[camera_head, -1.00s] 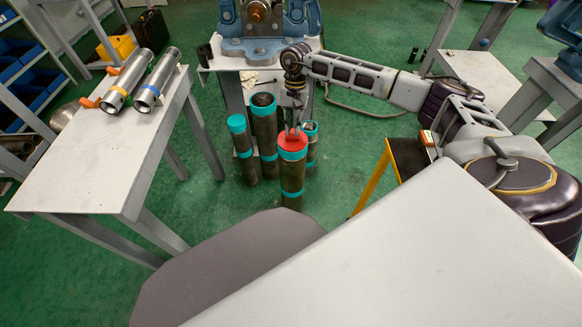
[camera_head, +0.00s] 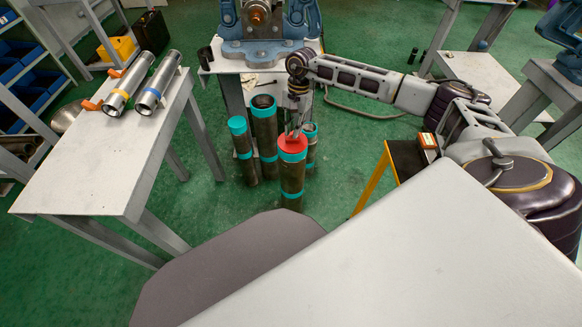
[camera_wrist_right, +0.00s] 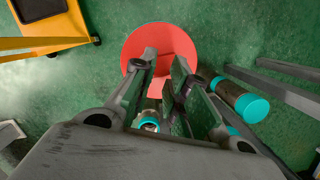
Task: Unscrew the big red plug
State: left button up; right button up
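The big red plug (camera_head: 293,142) caps the top of an upright dark pipe with teal bands (camera_head: 291,184), which stands on the green floor. My right gripper (camera_head: 293,133) points down at the plug's top, at or just above it. In the right wrist view, the red plug (camera_wrist_right: 162,40) is a round disc beyond the fingertips. The right gripper's two fingers (camera_wrist_right: 163,62) are apart, with red showing between them. I see nothing clearly clamped in that gap. Whether the tips touch the plug is unclear. My left gripper is out of view.
Several other teal-capped pipes (camera_head: 264,128) stand close behind and beside the plugged one. A blue vise (camera_head: 262,48) is on a bench behind. A table (camera_head: 110,165) at left holds two shiny pipes (camera_head: 157,80). A pale surface (camera_head: 430,245) fills the lower right.

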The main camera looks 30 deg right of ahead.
jog(key=shift+s+m+t+y+p, duration=0.1)
jog(key=shift+m+t+y+p, duration=0.3)
jog(key=shift+m, duration=1.2)
jog(key=shift+s+d+m+p, duration=0.1)
jog(key=shift+m+p, duration=0.35)
jog(key=shift+m, duration=0.45)
jog(key=shift+s+m+t+p, duration=0.1)
jog(key=shift+m+t+p, duration=0.3)
jog(key=shift+m, duration=1.1)
jog(key=shift+m+h+p, duration=0.3)
jog(key=shift+m+p, duration=0.15)
jog(key=shift+m, duration=0.65)
jog(key=shift+s+m+t+p, duration=0.15)
jog(key=shift+m+t+p, duration=0.25)
jog(key=shift+m, duration=0.8)
jog(key=shift+m, duration=0.5)
